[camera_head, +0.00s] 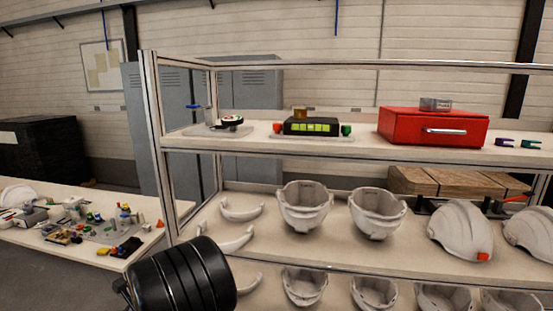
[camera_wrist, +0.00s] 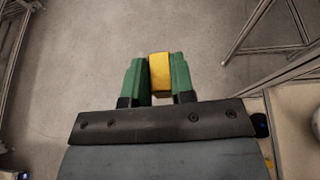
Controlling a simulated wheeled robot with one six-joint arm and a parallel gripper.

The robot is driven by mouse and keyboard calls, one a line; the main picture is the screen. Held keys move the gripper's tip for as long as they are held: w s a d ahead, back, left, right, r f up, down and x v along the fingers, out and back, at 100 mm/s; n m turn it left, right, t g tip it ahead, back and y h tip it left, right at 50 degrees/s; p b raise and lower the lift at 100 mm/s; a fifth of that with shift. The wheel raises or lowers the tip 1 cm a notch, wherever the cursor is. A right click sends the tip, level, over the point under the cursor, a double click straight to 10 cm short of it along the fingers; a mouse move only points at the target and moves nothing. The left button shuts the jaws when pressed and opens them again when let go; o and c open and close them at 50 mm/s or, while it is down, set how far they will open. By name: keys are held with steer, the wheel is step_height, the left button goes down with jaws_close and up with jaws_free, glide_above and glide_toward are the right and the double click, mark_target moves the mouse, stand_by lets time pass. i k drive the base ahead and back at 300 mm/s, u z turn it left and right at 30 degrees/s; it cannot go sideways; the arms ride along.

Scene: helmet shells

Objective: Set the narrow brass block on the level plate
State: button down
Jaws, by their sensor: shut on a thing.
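My gripper (camera_wrist: 160,82) is shut on a yellow, brass-coloured narrow block (camera_wrist: 160,74) in the wrist view. The block sits between the two green fingers, and its end shows level with their tips. Only grey floor shows beyond the block. The head view does not show my gripper. In the head view, one thin grey plate (camera_head: 196,131) lies on the upper shelf under a round dark-and-white device. Another lies to its right under a black box with a green display (camera_head: 310,127). A small brown-gold block (camera_head: 300,113) sits on that box.
The shelf rack (camera_head: 360,153) has a red drawer box (camera_head: 433,127) on top and white helmet shells (camera_head: 304,206) below. A table (camera_head: 100,258) at left is crowded with small parts. In the wrist view, frame posts (camera_wrist: 298,22) stand right of the gripper.

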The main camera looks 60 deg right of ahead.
mark_target(323, 120)
steer(key=z, duration=1.85)
